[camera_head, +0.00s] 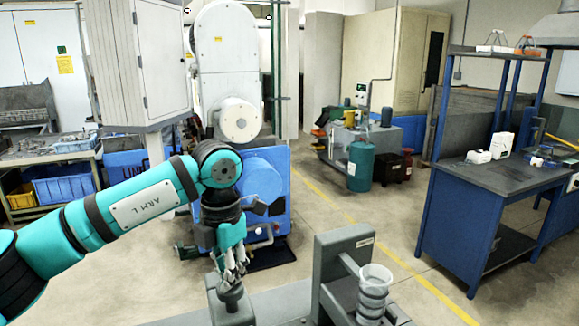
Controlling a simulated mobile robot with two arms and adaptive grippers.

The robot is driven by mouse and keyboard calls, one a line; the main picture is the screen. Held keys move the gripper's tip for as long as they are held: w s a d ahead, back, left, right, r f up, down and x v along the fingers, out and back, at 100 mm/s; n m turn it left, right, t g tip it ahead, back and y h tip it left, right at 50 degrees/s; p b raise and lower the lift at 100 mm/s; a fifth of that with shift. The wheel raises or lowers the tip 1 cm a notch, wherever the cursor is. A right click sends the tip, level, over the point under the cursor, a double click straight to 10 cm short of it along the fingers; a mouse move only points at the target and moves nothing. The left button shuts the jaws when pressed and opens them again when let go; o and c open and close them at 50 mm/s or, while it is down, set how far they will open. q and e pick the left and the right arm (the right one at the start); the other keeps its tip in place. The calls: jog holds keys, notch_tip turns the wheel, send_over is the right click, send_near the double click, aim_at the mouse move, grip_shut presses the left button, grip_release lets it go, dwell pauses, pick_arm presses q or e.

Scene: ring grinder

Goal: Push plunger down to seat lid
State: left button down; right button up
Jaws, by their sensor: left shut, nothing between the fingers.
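My left arm comes in from the left, and its gripper (231,275) points down, shut and empty. Its fingertips are right above or against a grey knob-topped piece (231,297), which looks like the plunger, on a grey block (229,315) at the bottom of the view. I cannot tell whether they touch it. No separate lid can be made out there. A stack of pale and grey rings (372,296), with a translucent cup-like rim on top, stands to the right. My right gripper does not show.
A grey upright bracket (340,262) stands between the gripper and the ring stack. A large white and blue machine (232,75) stands behind my arm. A blue workbench (470,215) is at right. The concrete floor between is clear, with a yellow line (395,262).

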pick_arm(q)
jog(key=shift+f+b, duration=0.85)
jog(key=shift+f, duration=0.45)
jog(key=shift+s, duration=0.1)
jog(key=shift+f, duration=0.1)
jog(key=shift+r+p, duration=0.45)
jog(key=shift+r, duration=0.25)
jog(key=shift+r+p, duration=2.25)
jog(key=shift+r, duration=1.75)
jog(key=shift+f, duration=0.1)
